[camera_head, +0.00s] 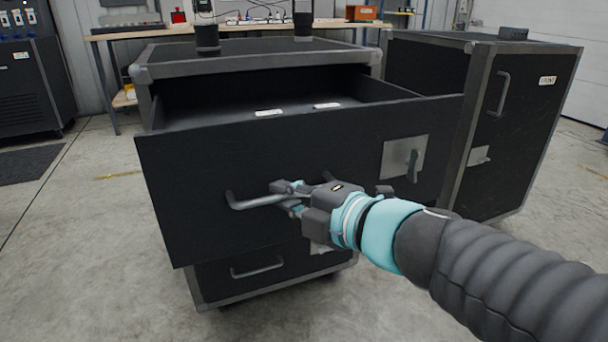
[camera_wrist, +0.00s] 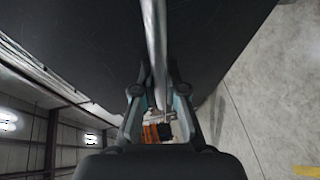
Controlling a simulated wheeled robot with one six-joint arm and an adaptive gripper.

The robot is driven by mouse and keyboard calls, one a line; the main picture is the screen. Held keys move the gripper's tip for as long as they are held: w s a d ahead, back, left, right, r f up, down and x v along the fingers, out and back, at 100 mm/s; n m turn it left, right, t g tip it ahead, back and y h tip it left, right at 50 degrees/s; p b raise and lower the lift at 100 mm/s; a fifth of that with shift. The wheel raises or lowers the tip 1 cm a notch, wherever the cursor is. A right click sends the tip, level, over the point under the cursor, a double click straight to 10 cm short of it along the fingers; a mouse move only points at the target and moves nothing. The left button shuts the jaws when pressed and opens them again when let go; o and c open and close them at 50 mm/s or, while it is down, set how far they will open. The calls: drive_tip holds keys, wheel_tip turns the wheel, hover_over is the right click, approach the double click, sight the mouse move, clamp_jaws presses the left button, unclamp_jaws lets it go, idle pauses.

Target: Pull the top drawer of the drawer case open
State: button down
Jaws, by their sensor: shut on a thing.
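The black drawer case (camera_head: 250,47) with grey metal edges stands in front of me. Its top drawer (camera_head: 290,150) is pulled out well past the case front, and its inside shows from above. The drawer has a grey bar handle (camera_head: 248,203) and a metal latch plate (camera_head: 403,158) to the right. My gripper (camera_head: 292,198) is shut on the bar handle, near its middle. In the wrist view the handle (camera_wrist: 155,50) runs between my two fingers (camera_wrist: 160,95), against the dark drawer front. The right part of the handle is partly hidden by my gripper.
Two white labels (camera_head: 270,112) show at the open drawer. A lower drawer (camera_head: 258,268) is shut. Two dark cylindrical items (camera_head: 207,38) stand on the case. Another black case (camera_head: 520,130) stands close on the right. A workbench (camera_head: 120,34) is behind.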

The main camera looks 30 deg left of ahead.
drive_tip(key=shift+s+d, duration=0.2)
drive_tip(key=shift+d, duration=0.05)
drive_tip(key=shift+f, duration=0.1)
drive_tip(key=c, duration=1.2)
unclamp_jaws()
drive_tip(key=v, duration=1.2)
drive_tip(key=shift+w, duration=0.1)
